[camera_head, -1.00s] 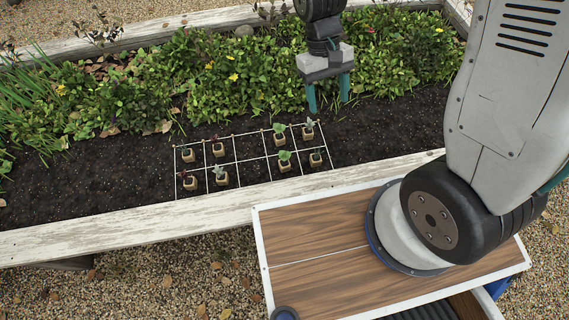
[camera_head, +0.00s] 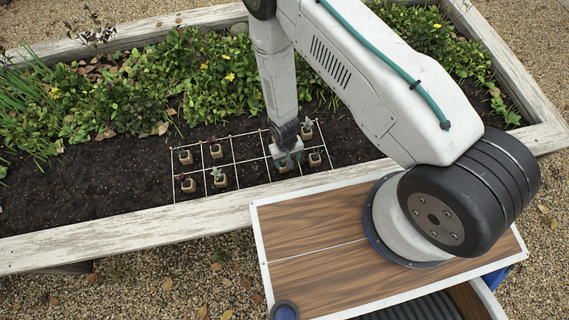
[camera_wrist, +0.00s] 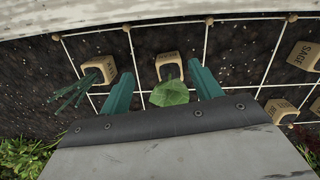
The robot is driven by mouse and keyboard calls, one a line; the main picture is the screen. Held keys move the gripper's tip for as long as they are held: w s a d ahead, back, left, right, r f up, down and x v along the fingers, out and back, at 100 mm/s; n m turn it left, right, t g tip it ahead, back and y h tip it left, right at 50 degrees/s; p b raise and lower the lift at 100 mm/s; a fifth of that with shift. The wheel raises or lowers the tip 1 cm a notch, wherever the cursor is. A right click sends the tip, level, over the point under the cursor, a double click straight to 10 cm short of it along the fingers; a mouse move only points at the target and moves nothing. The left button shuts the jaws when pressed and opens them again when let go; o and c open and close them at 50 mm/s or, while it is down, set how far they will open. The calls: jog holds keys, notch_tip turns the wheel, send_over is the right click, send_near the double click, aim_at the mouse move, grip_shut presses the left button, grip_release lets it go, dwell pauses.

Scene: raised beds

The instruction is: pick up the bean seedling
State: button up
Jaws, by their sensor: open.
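The bean seedling (camera_wrist: 170,94) shows in the wrist view as a broad green leaf over a tan block (camera_wrist: 168,60), whose label is too small to read surely. Its leaf lies between the two teal fingers of my gripper (camera_wrist: 162,86). The gripper is open, with one finger to each side and a gap at both sides. In the head view, my gripper (camera_head: 286,157) is low over the near row of the grid and hides most of this seedling.
A thin-leaved seedling (camera_wrist: 98,68) stands close beside the left finger. A block marked SAGE (camera_wrist: 303,56) is farther right. A pale string grid (camera_head: 237,168) lies on the soil. The white wooden bed wall (camera_head: 130,232) runs along the near side; dense greenery (camera_head: 190,82) grows behind.

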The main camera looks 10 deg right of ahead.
aim_at(283, 162)
jog(key=shift+w+a+f+t, duration=0.1)
jog(key=shift+w+a+t, duration=0.15)
jog(key=shift+w, duration=0.3)
jog(key=shift+w+a+t, duration=0.1)
jog(key=shift+w+t, duration=0.25)
jog(key=shift+w, duration=0.15)
jog(key=f, duration=0.7)
jog(key=shift+w+a+f, duration=0.25)
jog(key=shift+a+f, duration=0.05)
jog(key=c, duration=1.1)
